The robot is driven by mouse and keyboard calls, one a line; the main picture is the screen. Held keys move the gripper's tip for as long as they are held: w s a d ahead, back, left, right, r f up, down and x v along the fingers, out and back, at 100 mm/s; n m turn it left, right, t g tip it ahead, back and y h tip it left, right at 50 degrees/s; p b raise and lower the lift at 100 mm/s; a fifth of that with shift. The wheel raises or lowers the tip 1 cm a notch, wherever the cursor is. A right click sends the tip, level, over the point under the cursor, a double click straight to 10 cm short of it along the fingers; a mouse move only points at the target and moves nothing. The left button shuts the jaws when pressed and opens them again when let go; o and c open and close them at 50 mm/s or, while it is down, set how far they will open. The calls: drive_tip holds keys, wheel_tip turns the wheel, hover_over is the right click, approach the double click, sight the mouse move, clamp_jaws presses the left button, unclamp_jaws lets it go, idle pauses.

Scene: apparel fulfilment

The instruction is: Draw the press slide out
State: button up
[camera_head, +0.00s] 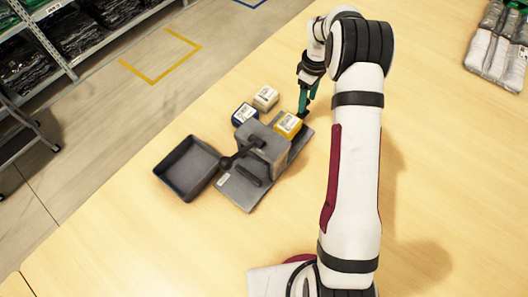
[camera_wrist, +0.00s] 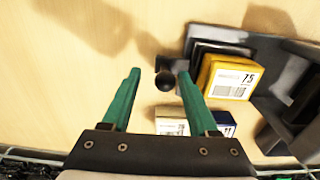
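The press (camera_head: 262,150) is a grey block on a flat grey base, with a ball-ended lever at its front. Its dark slide (camera_wrist: 215,48) shows at the press's far end, with a yellow box (camera_head: 288,125) marked 75 (camera_wrist: 230,78) on it. A black round knob (camera_wrist: 164,82) stands at the slide's outer end. My gripper (camera_head: 304,110) is at that end, pointing down. In the wrist view my gripper (camera_wrist: 158,73) is open, with the knob between its green fingertips, nearer the right one. Whether either finger touches the knob cannot be told.
A white box (camera_head: 265,98) and a blue box (camera_head: 243,114) stand on the table left of my gripper. An empty dark tray (camera_head: 187,168) lies left of the press. Bagged garments (camera_head: 497,55) lie at the far right.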

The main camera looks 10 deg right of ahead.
wheel_tip(320, 180, up, 7)
idle(0.6)
drive_tip(key=s+a+r+m, duration=0.4)
drive_tip(key=s+a+r, duration=0.1)
drive_tip(key=s+r, duration=0.45)
drive_tip(key=s+a+m, duration=0.2)
drive_tip(key=s+m, duration=0.1)
drive_tip(key=s, duration=0.5)
drive_tip(key=s+a+m+y, duration=0.1)
drive_tip(key=s+a+m, duration=0.2)
drive_tip(key=s, duration=0.6)
drive_tip(key=s+a+m, duration=0.2)
drive_tip(key=s+m, duration=0.2)
drive_tip(key=s, duration=0.5)
drive_tip(key=shift+s+a+m+y, duration=0.2)
drive_tip(key=shift+a+m+y, duration=0.1)
drive_tip(key=shift+y, duration=0.1)
